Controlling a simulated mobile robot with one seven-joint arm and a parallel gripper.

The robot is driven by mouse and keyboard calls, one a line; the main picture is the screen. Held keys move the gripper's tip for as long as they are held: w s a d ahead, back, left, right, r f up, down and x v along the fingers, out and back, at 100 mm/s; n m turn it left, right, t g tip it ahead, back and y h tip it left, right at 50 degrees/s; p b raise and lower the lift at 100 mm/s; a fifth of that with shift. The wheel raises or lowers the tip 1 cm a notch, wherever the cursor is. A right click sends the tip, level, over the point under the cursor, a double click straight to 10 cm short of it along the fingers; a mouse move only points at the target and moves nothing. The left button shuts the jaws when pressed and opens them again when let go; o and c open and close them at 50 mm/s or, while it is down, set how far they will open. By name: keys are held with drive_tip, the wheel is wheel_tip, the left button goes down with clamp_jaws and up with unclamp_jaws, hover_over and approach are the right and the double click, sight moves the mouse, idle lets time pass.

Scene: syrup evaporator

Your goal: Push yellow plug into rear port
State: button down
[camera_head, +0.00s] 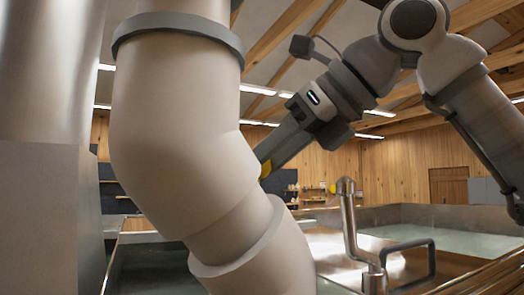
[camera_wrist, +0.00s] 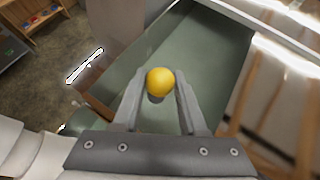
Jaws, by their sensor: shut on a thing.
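The yellow plug (camera_wrist: 160,80) shows as a round yellow end between the fingertips of my gripper (camera_wrist: 158,97) in the wrist view. My gripper is shut on it. In the head view my gripper (camera_head: 265,165) reaches down from the upper right, and a small part of the yellow plug (camera_head: 265,169) shows at its tip. I cannot make out the rear port in either view.
A metal pan (camera_head: 440,216) holding greenish liquid lies at lower right. A bent grey handle (camera_head: 433,262) stands near the metal pipe. In the wrist view a greenish trough (camera_wrist: 205,55) lies below my gripper.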

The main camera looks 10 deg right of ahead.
drive_tip(key=shift+g+h, duration=0.6)
drive_tip(key=f, duration=0.3)
drive_tip(key=w+a+f, duration=0.1)
drive_tip(key=f, duration=0.3)
drive_tip(key=w+a+f, duration=0.1)
drive_tip(key=f, duration=0.2)
drive_tip(key=shift+f, duration=0.4)
drive_tip(key=shift+g+h, duration=0.5)
drive_tip(key=f, duration=0.1)
drive_tip(key=w+a+f, duration=0.1)
drive_tip(key=f, duration=0.1)
drive_tip(key=a+f, duration=0.1)
drive_tip(key=f, duration=0.1)
drive_tip(key=shift+w+f, duration=0.1)
drive_tip(key=shift+w, duration=0.25)
drive_tip(key=shift+f+b, duration=1.65)
drive_tip(key=shift+f, duration=0.8)
drive_tip(key=shift+f+b, duration=0.3)
drive_tip(key=shift+f, duration=0.3)
drive_tip(key=shift+c, duration=1.9)
unclamp_jaws()
drive_tip(key=shift+d, duration=0.1)
